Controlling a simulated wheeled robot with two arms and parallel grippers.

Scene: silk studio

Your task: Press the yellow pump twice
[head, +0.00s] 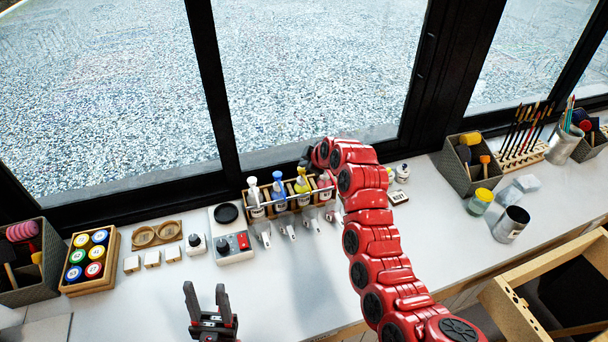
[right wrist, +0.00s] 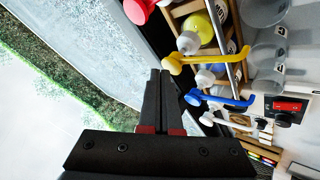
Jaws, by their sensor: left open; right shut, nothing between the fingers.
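The yellow pump bottle (head: 301,186) stands in a wooden rack (head: 291,204) with a white pump bottle (head: 254,195) and a blue pump bottle (head: 279,190) to its left. In the right wrist view the yellow pump head (right wrist: 205,59) lies up and right of my fingertips, with its yellow bottle (right wrist: 198,30) behind. My right gripper (right wrist: 165,72) is shut and empty, beside the yellow and blue pump heads and apart from the yellow one. In the head view its fingers are mostly hidden at the window side of the rack. My left gripper (head: 207,292) is open and empty over the table's front.
A red bottle (head: 325,182) stands at the rack's right end, beside my right arm. Clear cups (head: 310,219) stand before the rack. A device with a red switch (head: 243,243) is to the left. The window frame (head: 222,95) rises close behind. The front middle of the table is clear.

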